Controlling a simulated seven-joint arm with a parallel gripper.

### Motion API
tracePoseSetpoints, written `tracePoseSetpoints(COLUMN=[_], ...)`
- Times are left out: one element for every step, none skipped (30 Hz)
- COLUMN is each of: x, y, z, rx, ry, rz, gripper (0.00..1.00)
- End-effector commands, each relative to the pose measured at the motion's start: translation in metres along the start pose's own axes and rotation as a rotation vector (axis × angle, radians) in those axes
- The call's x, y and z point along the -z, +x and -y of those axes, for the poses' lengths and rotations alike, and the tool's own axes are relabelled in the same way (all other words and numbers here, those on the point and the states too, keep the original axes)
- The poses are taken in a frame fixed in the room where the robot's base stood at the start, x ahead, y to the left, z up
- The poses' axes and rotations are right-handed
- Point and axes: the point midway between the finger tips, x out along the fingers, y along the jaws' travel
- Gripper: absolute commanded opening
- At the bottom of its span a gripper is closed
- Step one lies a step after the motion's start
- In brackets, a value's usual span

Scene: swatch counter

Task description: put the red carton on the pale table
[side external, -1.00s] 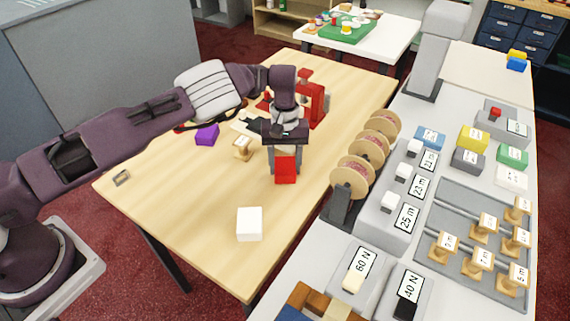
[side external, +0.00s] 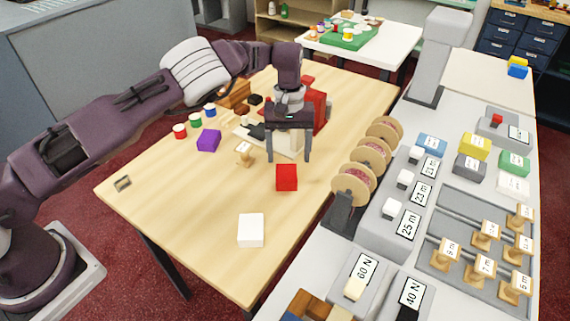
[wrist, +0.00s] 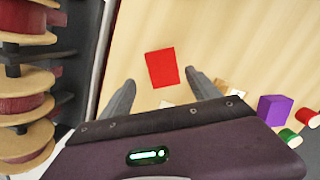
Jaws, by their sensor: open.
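The red carton (side external: 287,177) stands on the light, pale wooden table (side external: 190,240), to the front of the table's middle. It also shows in the wrist view (wrist: 162,69). My gripper (side external: 289,160) is open and empty, just above and behind the carton in the side view. In the wrist view, its two fingertips (wrist: 161,82) are spread apart, with bare tabletop around the carton and no finger touching it that I can see.
A white box (side external: 250,230) stands nearer the front edge. A purple block (side external: 208,140), a wooden stamp (side external: 244,152) and small paint pots (side external: 180,131) lie to the left. Wooden-sided spools (side external: 352,186) line the right edge. Clear tabletop lies left of the carton.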

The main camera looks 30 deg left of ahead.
Motion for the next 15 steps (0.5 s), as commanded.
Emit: tracePoseSetpoints(x=[0.0, 0.0, 0.0, 0.0, 0.0, 0.0, 0.0, 0.0, 0.0, 0.001, 0.002, 0.003, 0.002, 0.0, -0.006], y=[-0.004, -0.005, -0.006, -0.006, -0.006, -0.006, -0.006, -0.006, -0.01, -0.016, -0.027, -0.046, -0.066, -0.086, -0.116], z=[-0.001, 0.0, 0.0, 0.0, 0.0, 0.0, 0.0, 0.0, 0.001, 0.002, 0.004, 0.01, 0.016, 0.024, 0.037], rx=[-0.001, 0.0, 0.0, 0.001, 0.001, 0.001, 0.001, 0.0, -0.005, -0.013, -0.028, -0.053, -0.079, -0.107, -0.145], ry=[0.001, 0.001, 0.001, 0.0, 0.0, 0.0, 0.0, 0.0, -0.003, -0.008, -0.015, -0.029, -0.04, -0.049, -0.055], rz=[-0.001, -0.001, -0.001, -0.001, -0.001, -0.001, -0.001, -0.001, -0.002, -0.003, -0.005, -0.008, -0.012, -0.015, -0.018], gripper=[0.71, 0.71, 0.71, 0.71, 0.71, 0.71, 0.71, 0.71, 0.71, 0.71, 0.71, 0.71, 0.71, 0.71, 0.71])
